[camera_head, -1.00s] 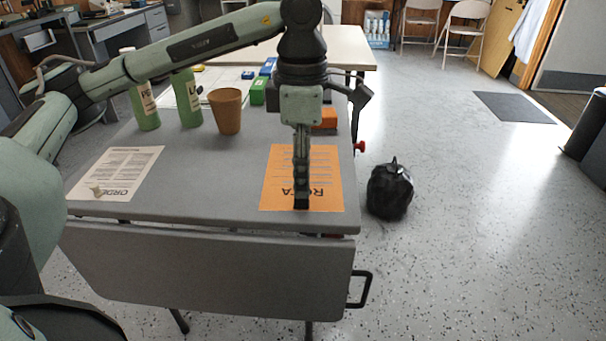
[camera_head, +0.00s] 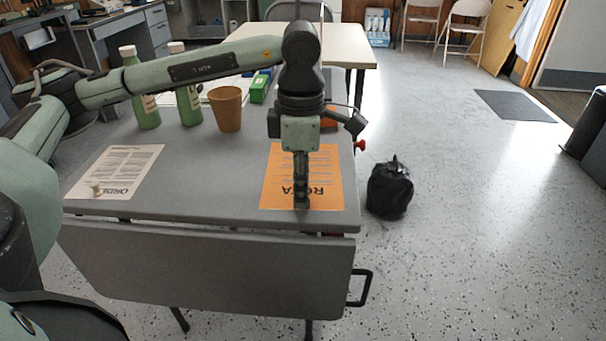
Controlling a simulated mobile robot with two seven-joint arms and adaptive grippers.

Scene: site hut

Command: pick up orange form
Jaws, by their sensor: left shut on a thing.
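The orange form (camera_head: 328,180) lies on the grey table near its front right edge, with dark printed lines and large letters. My left gripper (camera_head: 301,204) points straight down over the form's front edge. Its fingers are shut on the form at that edge and cover part of the print. The form still looks flat on the table. My right gripper is not in view.
A white form (camera_head: 125,170) lies at the table's left with a small pale object on it. Two green bottles (camera_head: 190,105), a brown cup (camera_head: 228,112) and a green box (camera_head: 259,88) stand behind. A black bag (camera_head: 390,188) sits on the floor to the right.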

